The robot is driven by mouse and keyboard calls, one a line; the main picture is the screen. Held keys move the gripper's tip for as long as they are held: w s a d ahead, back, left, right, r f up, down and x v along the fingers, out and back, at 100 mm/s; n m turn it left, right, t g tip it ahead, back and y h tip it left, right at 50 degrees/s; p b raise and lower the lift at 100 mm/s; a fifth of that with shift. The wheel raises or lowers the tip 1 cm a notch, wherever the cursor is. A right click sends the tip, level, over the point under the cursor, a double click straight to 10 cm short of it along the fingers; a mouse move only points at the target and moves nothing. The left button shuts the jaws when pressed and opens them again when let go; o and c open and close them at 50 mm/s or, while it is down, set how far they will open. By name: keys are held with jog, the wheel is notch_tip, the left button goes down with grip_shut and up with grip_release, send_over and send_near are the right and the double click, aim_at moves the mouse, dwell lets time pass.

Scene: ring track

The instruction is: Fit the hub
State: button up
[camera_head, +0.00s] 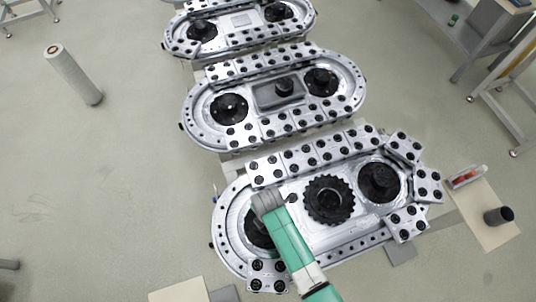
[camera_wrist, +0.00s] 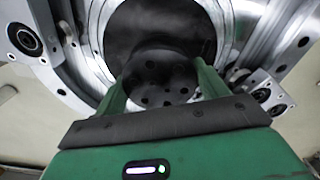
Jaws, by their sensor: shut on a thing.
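In the wrist view my gripper (camera_wrist: 160,82) has its two green fingers shut on the hub (camera_wrist: 162,72), a dark round part with small holes in its face. The hub is in front of a dark round recess (camera_wrist: 190,22) in a metal ring track; I cannot tell whether it touches or is seated. In the head view my green arm reaches over the left end of the nearest ring track (camera_head: 225,240). The dark disc (camera_head: 257,232) there is partly covered by my arm, and the gripper and hub cannot be made out.
A black toothed sprocket (camera_head: 328,200) lies mid-track, with a dark round hub seat (camera_head: 379,182) to its right. Carriage plates (camera_head: 268,272) line the rim. Two more tracks (camera_head: 230,108) stand behind. A dark cylinder (camera_head: 498,216) stands on a board at right.

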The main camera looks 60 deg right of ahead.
jog(key=shift+f+b, duration=0.65)
jog(key=shift+f, duration=0.35)
jog(key=o, duration=1.5)
notch_tip(320, 180, up, 8)
jog(key=shift+f+p, duration=0.1)
jog(key=shift+p, duration=0.2)
